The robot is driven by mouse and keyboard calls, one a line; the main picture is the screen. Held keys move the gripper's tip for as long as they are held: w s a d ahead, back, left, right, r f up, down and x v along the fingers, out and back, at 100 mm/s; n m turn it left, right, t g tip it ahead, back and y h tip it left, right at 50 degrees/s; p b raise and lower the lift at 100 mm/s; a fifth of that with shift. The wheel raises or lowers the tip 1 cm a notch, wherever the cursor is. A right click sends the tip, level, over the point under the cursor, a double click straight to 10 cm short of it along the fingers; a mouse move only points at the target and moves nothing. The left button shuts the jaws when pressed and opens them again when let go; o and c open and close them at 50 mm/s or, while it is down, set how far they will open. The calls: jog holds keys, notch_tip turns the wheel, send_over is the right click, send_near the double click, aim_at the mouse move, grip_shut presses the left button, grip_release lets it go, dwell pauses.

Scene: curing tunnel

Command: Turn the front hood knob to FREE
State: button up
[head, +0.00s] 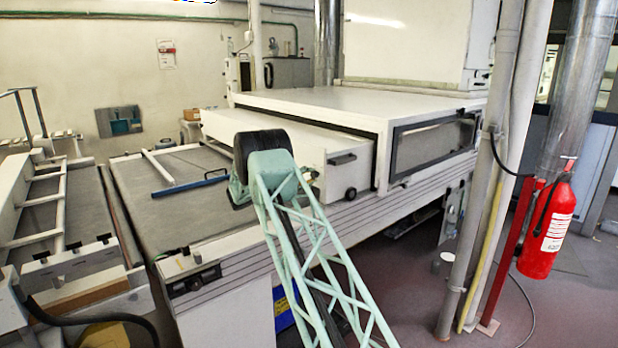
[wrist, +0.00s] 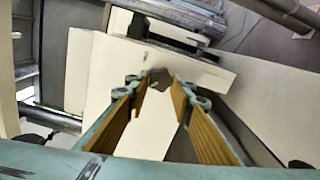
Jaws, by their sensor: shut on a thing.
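A small dark grey knob (wrist: 159,75) stands out from a white panel (wrist: 112,75) in the wrist view. My gripper (wrist: 160,86) has its two orange-padded fingers on either side of the knob, and it is shut on it. The knob's markings and pointer direction cannot be read. In the head view, the white hood (head: 270,146) sits over the grey bed, with a dark handle (head: 342,159) and a round black knob (head: 351,193) on its side.
The large white tunnel housing (head: 310,101) with a dark window stands behind the hood. A blue bar (head: 189,186) lies on the grey bed (head: 215,212). A red fire extinguisher (head: 547,229) and upright pipes stand at the right. The floor in front of them looks clear.

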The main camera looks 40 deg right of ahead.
dwell(0.3)
jog(key=o, duration=0.9)
jog(key=shift+c, duration=0.2)
jog(key=shift+a, duration=0.1)
jog(key=a, duration=1.1)
jog(key=shift+a, duration=0.4)
jog(key=shift+s+r, duration=0.1)
jog(key=shift+s, duration=0.05)
